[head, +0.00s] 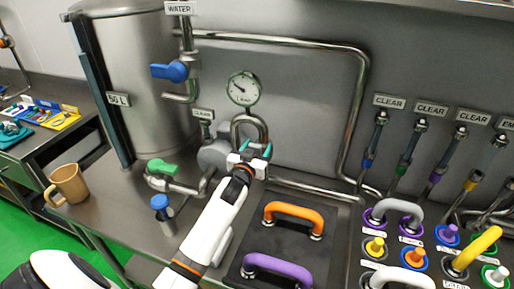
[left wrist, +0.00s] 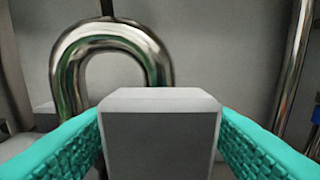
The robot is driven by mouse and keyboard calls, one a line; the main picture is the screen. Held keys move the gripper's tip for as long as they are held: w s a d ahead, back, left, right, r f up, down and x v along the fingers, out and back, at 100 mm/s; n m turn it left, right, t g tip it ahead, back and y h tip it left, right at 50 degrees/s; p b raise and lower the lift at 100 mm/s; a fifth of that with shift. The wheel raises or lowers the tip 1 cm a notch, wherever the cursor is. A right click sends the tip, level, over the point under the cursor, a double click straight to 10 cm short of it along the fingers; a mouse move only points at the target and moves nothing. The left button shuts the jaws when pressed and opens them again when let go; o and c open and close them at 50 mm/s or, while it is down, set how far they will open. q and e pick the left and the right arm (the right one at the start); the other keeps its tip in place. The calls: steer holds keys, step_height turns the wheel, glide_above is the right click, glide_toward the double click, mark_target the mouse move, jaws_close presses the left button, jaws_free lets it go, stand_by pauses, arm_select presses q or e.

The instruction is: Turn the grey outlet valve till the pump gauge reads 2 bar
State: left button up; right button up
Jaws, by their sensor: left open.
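The pump gauge (head: 243,88) is a round white dial on the steel wall; its needle points up and left, but the numbers are too small to read. My left gripper (head: 257,150) is below the gauge, in front of the looped steel pipe (head: 250,121). In the left wrist view, a grey block-shaped handle (left wrist: 160,138), seemingly the grey outlet valve's, stands between the open teal fingers (left wrist: 160,150). The fingers flank it; I cannot tell whether they touch it. In the head view my gripper mostly hides the valve. My right gripper is not in view.
A blue valve (head: 169,71) is on the water pipe and a green valve (head: 162,167) is low at the tank (head: 140,90). A tan mug (head: 69,184) stands at left. Orange (head: 293,211) and purple (head: 277,268) handles stand on a dark plate right of my arm.

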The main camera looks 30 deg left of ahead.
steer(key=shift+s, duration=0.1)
arm_select(q)
jaws_close()
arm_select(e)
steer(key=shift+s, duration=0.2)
